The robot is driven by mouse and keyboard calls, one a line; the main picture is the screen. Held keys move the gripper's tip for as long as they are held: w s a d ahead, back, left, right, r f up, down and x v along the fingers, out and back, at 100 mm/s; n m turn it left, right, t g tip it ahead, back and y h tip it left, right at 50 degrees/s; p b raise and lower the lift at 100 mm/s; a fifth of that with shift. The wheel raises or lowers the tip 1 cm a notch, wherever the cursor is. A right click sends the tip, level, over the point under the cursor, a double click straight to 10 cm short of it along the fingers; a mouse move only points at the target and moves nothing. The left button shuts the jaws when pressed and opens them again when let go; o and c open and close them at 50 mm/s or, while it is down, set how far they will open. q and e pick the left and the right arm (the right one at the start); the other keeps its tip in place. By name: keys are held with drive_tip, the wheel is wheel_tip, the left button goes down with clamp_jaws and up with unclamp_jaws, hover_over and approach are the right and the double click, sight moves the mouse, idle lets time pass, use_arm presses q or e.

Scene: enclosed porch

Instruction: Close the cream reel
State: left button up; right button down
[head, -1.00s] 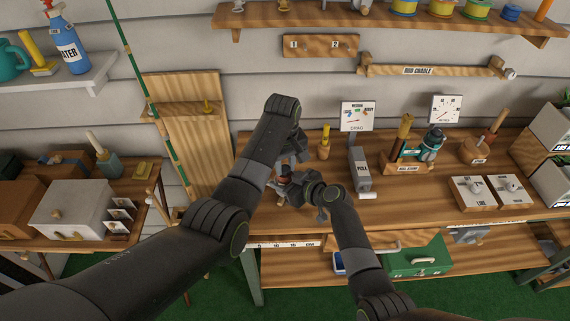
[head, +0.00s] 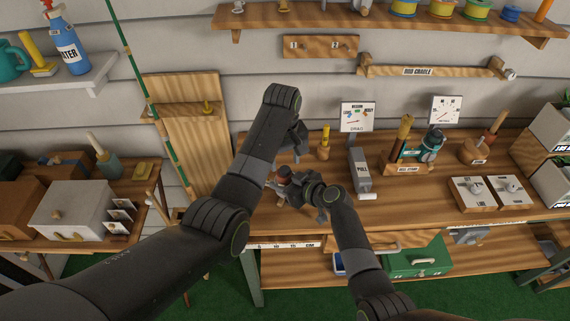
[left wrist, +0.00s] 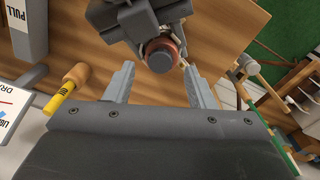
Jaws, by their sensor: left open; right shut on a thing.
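My right gripper (head: 289,184) is shut on a small round thing (head: 283,174) above the front left of the workbench. In the left wrist view this held thing (left wrist: 160,55) has a reddish-brown ring and a dark grey round end. It may be the reel, but no cream colour shows and most of it is hidden by my right gripper. My left gripper (head: 299,136) is open and empty, above and beyond the held thing in the head view. In the left wrist view its two fingers stand apart, with the held thing beyond and between their tips.
On the workbench (head: 400,190) stand a yellow wood-handled tool (head: 325,143), a grey PULL gauge (head: 360,172), a reel stand (head: 405,166) with a teal reel (head: 432,145), and two white knob boxes (head: 490,192). A tall wooden board (head: 190,145) rises at the left.

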use_arm(q)
wheel_tip(320, 180, up, 9)
drive_tip(key=shift+s, duration=0.3)
drive_tip(key=shift+a, duration=0.1)
use_arm(e)
drive_tip(key=c, duration=0.7)
unclamp_jaws()
drive_tip(key=shift+o, duration=0.3)
drive_tip(key=o, duration=0.6)
use_arm(q)
wheel_tip(320, 180, up, 4)
drive_tip(key=p, duration=0.3)
drive_tip(key=shift+p, duration=0.4)
use_arm(e)
drive_tip(key=s+d+r, duration=0.3)
drive_tip(key=r, duration=0.1)
drive_tip(key=shift+s+d, duration=0.15)
